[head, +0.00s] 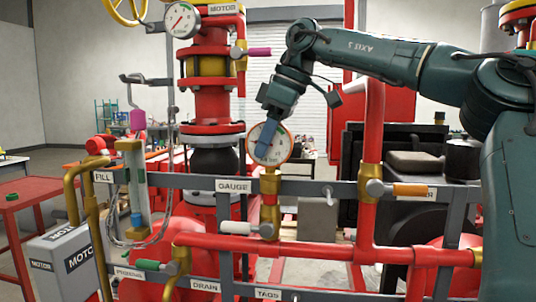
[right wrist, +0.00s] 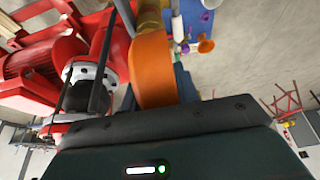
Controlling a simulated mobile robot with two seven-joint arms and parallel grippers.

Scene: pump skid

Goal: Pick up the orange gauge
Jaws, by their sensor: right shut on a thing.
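The orange gauge (head: 284,151) has a white round face and an orange rim. It sits upright just above a brass fitting (head: 269,184) on the red pipe, over the GAUGE label. I cannot tell whether it is still seated there. My right gripper (head: 267,142) reaches down from above and is shut on the gauge, with a blue-grey finger across its face. In the right wrist view the gauge's orange side (right wrist: 153,68) stands out from the dark gripper body. My left gripper is not in view.
A grey-rimmed gauge (head: 182,20) is at the upper left. A grey label rail (head: 200,182) crosses the skid in front. A white-handled valve (head: 240,228) is below, and an orange-handled valve (head: 410,190) is to the right. A red table (head: 30,200) stands at left.

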